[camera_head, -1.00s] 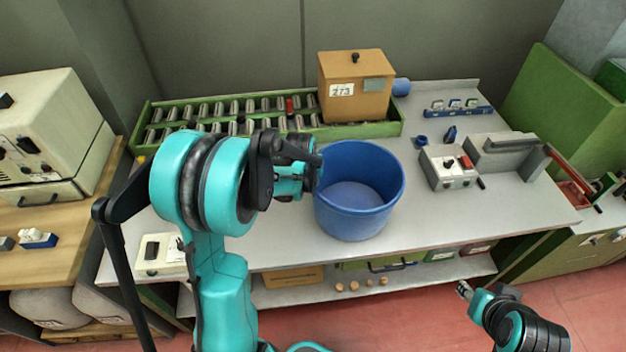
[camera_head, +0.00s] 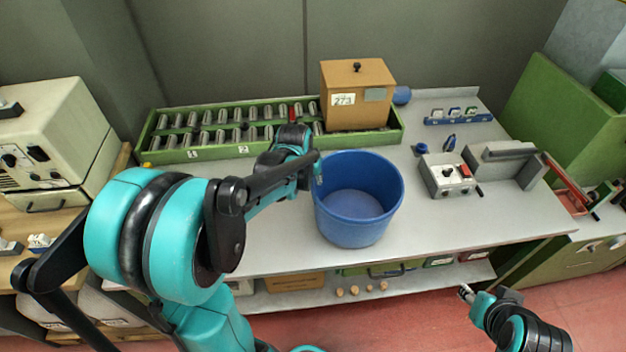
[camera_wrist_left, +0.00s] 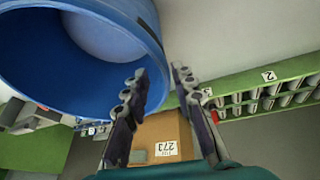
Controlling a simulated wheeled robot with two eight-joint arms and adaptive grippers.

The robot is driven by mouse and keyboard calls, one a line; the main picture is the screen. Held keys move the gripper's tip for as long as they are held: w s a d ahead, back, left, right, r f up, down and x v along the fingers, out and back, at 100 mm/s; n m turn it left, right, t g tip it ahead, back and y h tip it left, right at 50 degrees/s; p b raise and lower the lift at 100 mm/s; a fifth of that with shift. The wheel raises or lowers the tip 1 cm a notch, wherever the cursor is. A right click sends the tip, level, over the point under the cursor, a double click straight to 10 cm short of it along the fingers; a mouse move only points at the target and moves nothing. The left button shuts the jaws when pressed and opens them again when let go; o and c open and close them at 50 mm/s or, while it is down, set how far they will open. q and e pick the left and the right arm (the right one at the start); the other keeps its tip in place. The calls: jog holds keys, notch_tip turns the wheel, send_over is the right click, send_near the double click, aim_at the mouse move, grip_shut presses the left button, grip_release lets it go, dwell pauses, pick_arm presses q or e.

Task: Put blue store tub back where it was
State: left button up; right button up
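The blue store tub (camera_head: 358,225) stands upright on the grey workbench (camera_head: 275,225), near its middle front, and looks empty. My left gripper (camera_head: 318,170) is at the tub's left rim, with its arm coming in from the left. In the left wrist view the tub (camera_wrist_left: 60,75) fills the upper left. The left gripper's fingers (camera_wrist_left: 160,75) are apart, one over the tub's inside and one outside its wall; I cannot tell whether they touch it. My right gripper (camera_head: 465,292) is low at the right, in front of the bench, away from the tub; its fingers are too small to judge.
A green rack of metal cylinders (camera_head: 225,130) runs along the back, with a brown box (camera_head: 357,95) labelled 273 at its right end. A grey control box (camera_head: 447,175) is right of the tub. Several corks (camera_head: 354,290) lie on the lower shelf. The bench's front left is mostly clear.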

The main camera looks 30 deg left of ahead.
pick_arm(q)
jog(key=s+d+r+m+t, duration=0.1)
jog(key=s+d+r+m, duration=0.1)
jog(key=s+d, duration=0.3)
jog(key=s+d+r+m+t, duration=0.1)
jog(key=s+d+r, duration=0.4)
jog(key=s, duration=0.7)
jog(key=shift+s+d+m+t+h, duration=0.3)
jog(key=shift+d+m, duration=0.2)
jog(key=shift+d, duration=0.2)
